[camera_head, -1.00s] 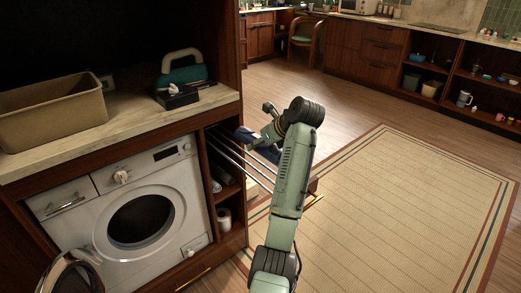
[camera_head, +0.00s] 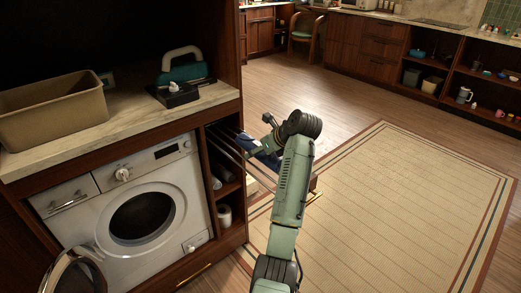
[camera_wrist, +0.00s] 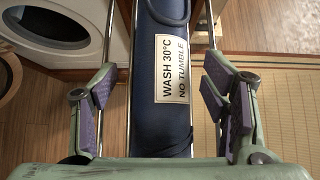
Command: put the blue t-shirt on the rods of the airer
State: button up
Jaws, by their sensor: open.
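The dark blue t-shirt (camera_head: 267,160) is at the airer's rods, partly hidden by my arm in the head view. In the wrist view the blue t-shirt (camera_wrist: 160,118) is a long rolled or folded strip. It carries a white label reading "WASH 30°C NO TUMBLE". The airer's thin metal rods (camera_head: 229,153) stick out from the cabinet beside the washer. Rods also show on both sides of the shirt in the wrist view (camera_wrist: 109,40). My gripper (camera_wrist: 160,85) is open, its purple-padded fingers on either side of the shirt with gaps. I cannot tell how the shirt's underside rests.
The white washing machine (camera_head: 142,213) has its round door (camera_head: 75,275) open. A striped-border rug (camera_head: 400,210) covers clear floor at right.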

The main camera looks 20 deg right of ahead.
jog(key=shift+r, duration=0.15)
jog(key=b+v, duration=0.1)
jog(key=v, duration=0.9)
jog(key=shift+s+d+r, duration=0.15)
jog(key=shift+s+r, duration=0.05)
jog(key=shift+r, duration=0.05)
jog(key=shift+s+d+r, duration=0.1)
jog(key=shift+s+r, duration=0.35)
jog(key=shift+s, duration=0.05)
